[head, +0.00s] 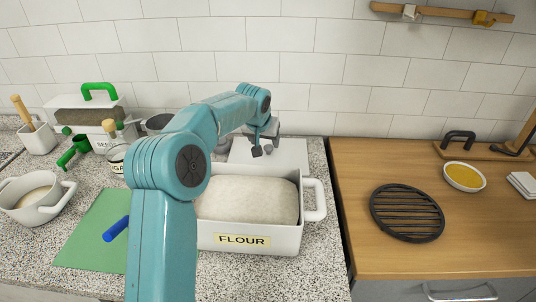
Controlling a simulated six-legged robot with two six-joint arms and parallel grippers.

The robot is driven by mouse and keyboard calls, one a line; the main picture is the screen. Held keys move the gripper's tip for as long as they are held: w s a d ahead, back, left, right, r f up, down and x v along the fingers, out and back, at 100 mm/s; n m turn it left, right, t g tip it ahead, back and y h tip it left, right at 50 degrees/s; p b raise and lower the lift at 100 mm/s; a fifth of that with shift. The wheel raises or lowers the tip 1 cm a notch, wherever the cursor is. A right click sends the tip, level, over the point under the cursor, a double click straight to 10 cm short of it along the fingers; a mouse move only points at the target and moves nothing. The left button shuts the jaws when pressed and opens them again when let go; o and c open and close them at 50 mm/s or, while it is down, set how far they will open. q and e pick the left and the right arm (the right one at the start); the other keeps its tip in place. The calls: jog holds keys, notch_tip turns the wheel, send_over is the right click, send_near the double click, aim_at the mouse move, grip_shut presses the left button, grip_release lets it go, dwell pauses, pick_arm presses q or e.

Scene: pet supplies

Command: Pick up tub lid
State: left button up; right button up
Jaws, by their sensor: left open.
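A flat white panel, which looks like the tub lid (292,153), lies behind the white tub labelled FLOUR (205,236). The tub is open and its pale, mounded contents show. My left gripper (263,151) is open, its dark fingertips pointing down over the lid's left-middle part. I cannot tell whether the fingers touch the lid. My left arm hides the tub's left end, and the gripper covers part of the lid. My right gripper is not in view.
Left are a green mat (88,240) with a blue-handled tool (116,229), a white pot (30,211) and a green-handled container (100,92). Right, a wooden counter holds a black round grate (406,212) and a yellow-filled bowl (464,177). A tiled wall stands behind.

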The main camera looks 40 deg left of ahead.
aim_at(269, 146)
pick_arm(q)
jog(key=x, duration=0.4)
jog(key=shift+w+p, duration=0.3)
jog(key=shift+p, duration=0.1)
jog(key=shift+a+f, duration=0.1)
jog(key=shift+f, duration=0.1)
jog(key=shift+w+f, duration=0.1)
jog(key=shift+w, duration=0.05)
grip_shut()
